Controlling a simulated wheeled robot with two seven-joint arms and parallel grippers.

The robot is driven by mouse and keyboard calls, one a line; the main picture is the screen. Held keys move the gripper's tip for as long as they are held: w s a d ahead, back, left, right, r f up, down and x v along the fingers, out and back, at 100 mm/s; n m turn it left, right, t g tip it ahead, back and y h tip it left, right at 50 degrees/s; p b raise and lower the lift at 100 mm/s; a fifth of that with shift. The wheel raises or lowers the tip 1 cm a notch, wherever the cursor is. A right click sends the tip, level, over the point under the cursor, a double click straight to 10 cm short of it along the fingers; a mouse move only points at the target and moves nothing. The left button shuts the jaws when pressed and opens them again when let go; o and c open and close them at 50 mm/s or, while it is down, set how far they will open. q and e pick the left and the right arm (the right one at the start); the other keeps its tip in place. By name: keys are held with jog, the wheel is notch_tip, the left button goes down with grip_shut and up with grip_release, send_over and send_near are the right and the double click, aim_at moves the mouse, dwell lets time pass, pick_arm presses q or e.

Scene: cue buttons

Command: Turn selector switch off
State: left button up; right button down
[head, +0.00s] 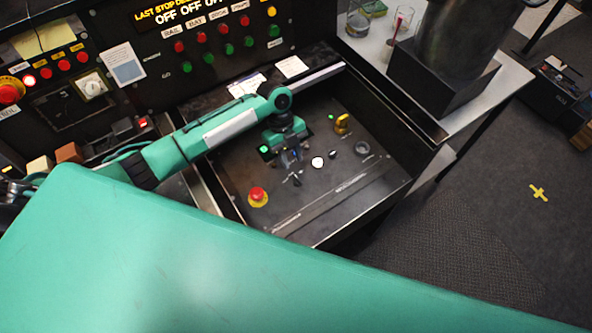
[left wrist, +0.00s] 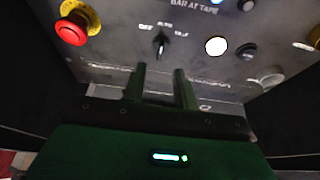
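The selector switch (left wrist: 160,43) is a small black knob with a pointer on the dark panel, with white position labels above it. In the head view it is the small dark knob (head: 296,179) near the middle of the sloped panel. My left gripper (left wrist: 160,73) has its two dark green fingers apart with nothing between them. The knob lies just beyond the gap between the fingertips, apart from them in the picture. In the head view the left gripper (head: 290,160) hangs over the panel just behind the switch. My right gripper is not in view.
A red emergency button on a yellow base (head: 258,196) sits left of the switch. A white button (head: 318,162) and black knobs (head: 362,148) are to the right. An upright board (head: 205,45) with red and green buttons stands behind.

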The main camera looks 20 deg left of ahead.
aim_at(297, 178)
pick_arm(q)
jog(key=x, duration=0.6)
jog(key=shift+d+f+p, duration=0.1)
jog(key=shift+f+p, duration=0.15)
jog(key=shift+p, duration=0.15)
grip_shut()
